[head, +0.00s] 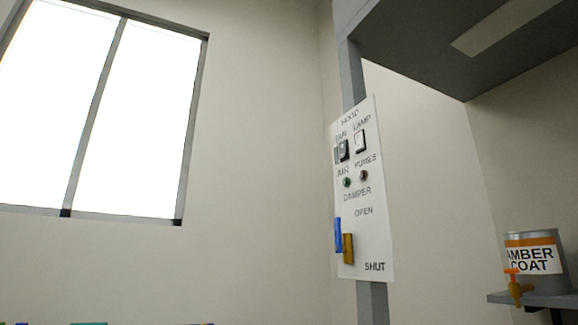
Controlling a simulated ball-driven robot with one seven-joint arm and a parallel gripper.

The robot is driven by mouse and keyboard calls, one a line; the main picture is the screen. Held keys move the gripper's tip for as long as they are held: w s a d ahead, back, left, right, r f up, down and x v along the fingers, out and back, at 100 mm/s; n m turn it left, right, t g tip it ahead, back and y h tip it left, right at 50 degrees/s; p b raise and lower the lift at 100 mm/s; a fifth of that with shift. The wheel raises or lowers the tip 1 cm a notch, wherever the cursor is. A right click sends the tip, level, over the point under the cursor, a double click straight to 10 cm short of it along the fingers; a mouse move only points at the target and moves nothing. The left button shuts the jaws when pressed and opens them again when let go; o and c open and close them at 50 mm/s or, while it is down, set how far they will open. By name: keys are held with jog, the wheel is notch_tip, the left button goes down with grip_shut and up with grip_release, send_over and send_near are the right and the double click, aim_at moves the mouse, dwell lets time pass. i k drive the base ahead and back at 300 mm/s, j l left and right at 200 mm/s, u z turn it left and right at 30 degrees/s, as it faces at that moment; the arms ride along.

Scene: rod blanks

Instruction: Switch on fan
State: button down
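The white hood panel (364,222) is mounted on a grey post at the right of centre in the head view. The fan switch (343,150) is a dark rocker under the label FAN, at the upper left of the panel. To its right is the white lamp switch (360,141) in a dark frame. I cannot tell from this view whether the fan rocker is on or off. My gripper is not in view.
A green indicator (347,182) and a dark red one (364,175) sit below the switches. The blue and yellow damper handle (347,248) stands near SHUT. The hood canopy (450,60) overhangs at right. An amber coat can (535,262) stands on a shelf.

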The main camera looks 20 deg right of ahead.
aim_at(343, 146)
jog(key=i+l+u, duration=0.1)
jog(key=i+u, duration=0.15)
jog(key=i, duration=0.6)
